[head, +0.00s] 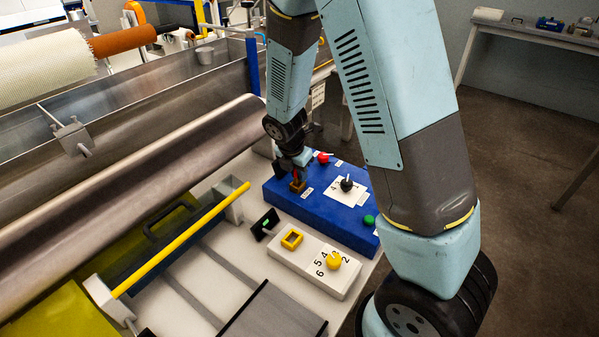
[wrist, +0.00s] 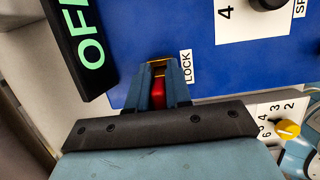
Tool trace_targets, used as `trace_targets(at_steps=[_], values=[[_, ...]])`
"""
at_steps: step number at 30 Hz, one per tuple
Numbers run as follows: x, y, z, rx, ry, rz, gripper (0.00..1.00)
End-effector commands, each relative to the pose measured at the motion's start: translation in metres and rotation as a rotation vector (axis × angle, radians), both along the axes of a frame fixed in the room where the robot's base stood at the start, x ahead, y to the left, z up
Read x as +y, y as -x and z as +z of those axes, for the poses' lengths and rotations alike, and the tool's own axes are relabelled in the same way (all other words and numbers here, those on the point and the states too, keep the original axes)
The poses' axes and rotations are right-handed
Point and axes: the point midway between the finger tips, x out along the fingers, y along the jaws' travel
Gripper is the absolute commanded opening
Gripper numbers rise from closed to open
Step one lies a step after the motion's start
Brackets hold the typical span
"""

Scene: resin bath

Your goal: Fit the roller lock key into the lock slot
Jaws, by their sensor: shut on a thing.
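My gripper (wrist: 158,72) is shut on the red roller lock key (wrist: 158,95), which shows between the two fingers in the wrist view. In the head view, my gripper (head: 297,170) points down over the left part of the blue panel (head: 280,190). The lock slot has a yellow-orange rim (head: 298,187), directly at the fingertips. Part of this rim also shows in the wrist view beside the LOCK label (wrist: 187,67). The fingers hide the key's lower end and most of the slot, so I cannot tell whether the key is inside it.
A white box (head: 330,272) with a yellow dial (head: 334,260) and an empty yellow-rimmed socket (head: 291,239) stands in front. The panel carries a red knob (head: 323,158), a black knob (head: 347,183) and a green button (head: 369,220). A dark OFF display (wrist: 82,45) stands close left of my gripper.

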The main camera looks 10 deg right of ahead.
Motion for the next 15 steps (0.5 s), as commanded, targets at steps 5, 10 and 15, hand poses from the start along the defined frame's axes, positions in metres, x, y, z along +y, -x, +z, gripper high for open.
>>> trace_targets(at_steps=[5,10,15], values=[[0.0002,0.0000,-0.0024,0.000,0.000,-0.001,0.22],[0.0002,0.0001,-0.0022,0.000,0.000,0.000,0.38],[0.0003,0.0002,-0.0022,0.000,0.000,0.000,0.44]])
